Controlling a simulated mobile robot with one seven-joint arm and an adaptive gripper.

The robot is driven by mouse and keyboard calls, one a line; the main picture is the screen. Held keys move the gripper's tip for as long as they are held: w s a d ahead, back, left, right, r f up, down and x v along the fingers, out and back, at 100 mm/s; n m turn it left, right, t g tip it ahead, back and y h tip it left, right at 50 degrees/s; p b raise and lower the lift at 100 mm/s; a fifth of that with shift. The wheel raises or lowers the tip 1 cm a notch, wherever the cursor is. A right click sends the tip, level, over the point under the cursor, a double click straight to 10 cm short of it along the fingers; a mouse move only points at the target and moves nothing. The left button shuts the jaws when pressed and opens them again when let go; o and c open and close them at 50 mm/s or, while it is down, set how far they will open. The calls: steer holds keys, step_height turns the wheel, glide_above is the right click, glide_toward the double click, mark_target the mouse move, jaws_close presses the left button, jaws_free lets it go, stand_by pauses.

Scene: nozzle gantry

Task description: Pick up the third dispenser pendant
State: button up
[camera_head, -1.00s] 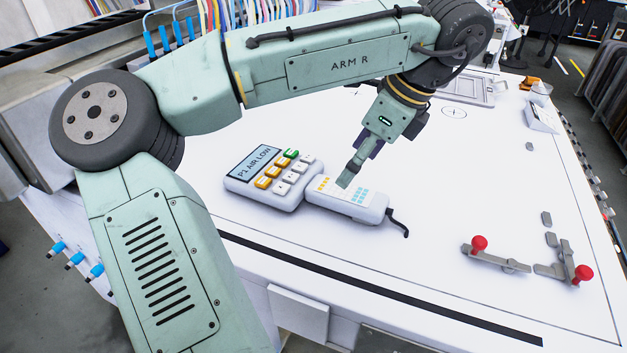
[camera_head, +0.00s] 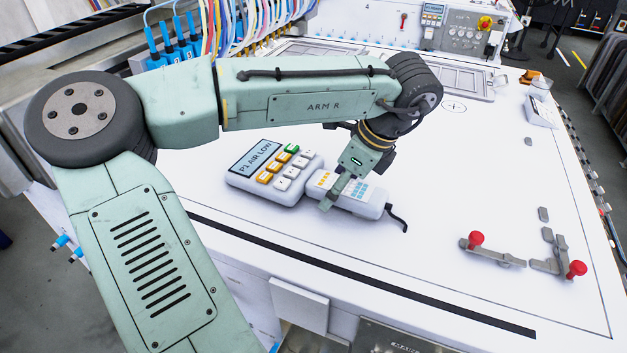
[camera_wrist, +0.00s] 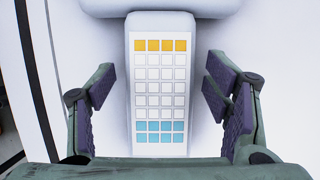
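A pale grey pendant lies flat on the white table. Its wide part (camera_head: 270,172) has a screen reading "P1 AIR LOW" and orange, green and white keys. Its narrower grip (camera_head: 370,204) has a grid of small yellow, white and blue keys, and a short black cable leaves its right end. In the wrist view the grip (camera_wrist: 160,150) runs between the fingers. In the head view my gripper (camera_head: 335,192) partly covers the grip.
Two red-knobbed clamps (camera_head: 475,240) (camera_head: 577,268) are at the table's right front. A black strip (camera_head: 370,278) runs along the front edge. The table right of the pendant is mostly clear.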

jaws_close()
stand_by(0.8)
